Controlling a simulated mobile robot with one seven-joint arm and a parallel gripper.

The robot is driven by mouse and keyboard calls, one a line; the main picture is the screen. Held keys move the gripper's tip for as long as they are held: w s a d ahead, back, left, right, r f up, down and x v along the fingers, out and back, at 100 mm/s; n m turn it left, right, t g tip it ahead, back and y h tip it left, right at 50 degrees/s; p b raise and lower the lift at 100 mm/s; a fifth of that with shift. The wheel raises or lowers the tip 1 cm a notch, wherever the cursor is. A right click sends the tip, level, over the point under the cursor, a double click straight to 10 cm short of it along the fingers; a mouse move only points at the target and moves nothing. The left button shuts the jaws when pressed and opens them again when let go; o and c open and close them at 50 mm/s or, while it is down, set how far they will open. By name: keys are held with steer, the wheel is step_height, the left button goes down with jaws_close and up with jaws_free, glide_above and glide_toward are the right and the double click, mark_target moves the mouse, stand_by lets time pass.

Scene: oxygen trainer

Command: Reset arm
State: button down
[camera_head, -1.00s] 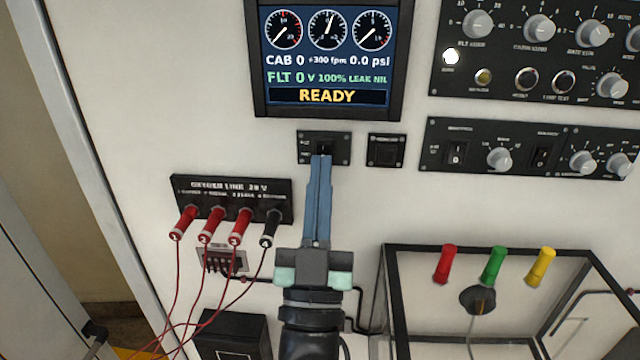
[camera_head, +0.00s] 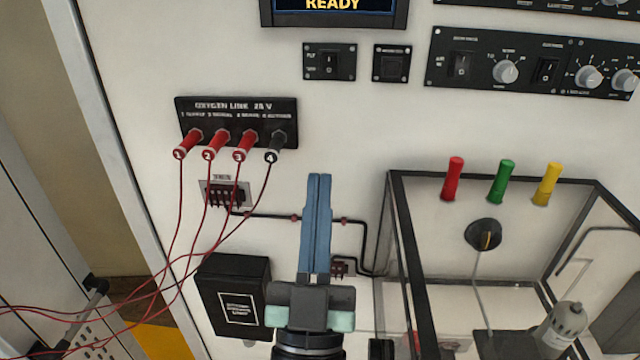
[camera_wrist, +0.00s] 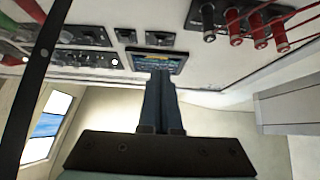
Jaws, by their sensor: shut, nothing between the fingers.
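My gripper (camera_head: 319,178) is shut and empty, its blue fingers together and pointing up the picture in the head view. It is in front of the white panel, below the small rocker switch plate (camera_head: 329,62) and right of the oxygen line block (camera_head: 237,120). In the wrist view the shut fingers (camera_wrist: 160,75) point toward the display (camera_wrist: 157,62), whose lower edge also shows at the top of the head view (camera_head: 335,5) with READY on it.
Red plugs and one black plug (camera_head: 276,148) sit in the oxygen line block, with thin leads hanging left. A black box (camera_head: 233,290) is at lower left. A framed clear case (camera_head: 392,200) stands right of my gripper, with red, green and yellow handles (camera_head: 502,181) along its top.

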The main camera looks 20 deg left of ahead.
steer(key=s+d+r+h, duration=0.1)
steer(key=d+r, duration=0.2)
steer(key=r, duration=0.5)
steer(key=s+d+r+m+t+h, duration=0.1)
steer(key=s+d+r+h, duration=0.1)
steer(key=r, duration=0.6)
steer(key=s+d+r+m+h, duration=0.1)
steer(key=d+r, duration=0.3)
steer(key=r, duration=0.4)
steer(key=shift+s+d+r+t+h, duration=0.3)
steer(key=shift+s+d+t+h, duration=0.1)
steer(key=shift+s+h, duration=0.3)
steer(key=shift+w+a+f, duration=0.1)
steer(key=shift+f, duration=0.05)
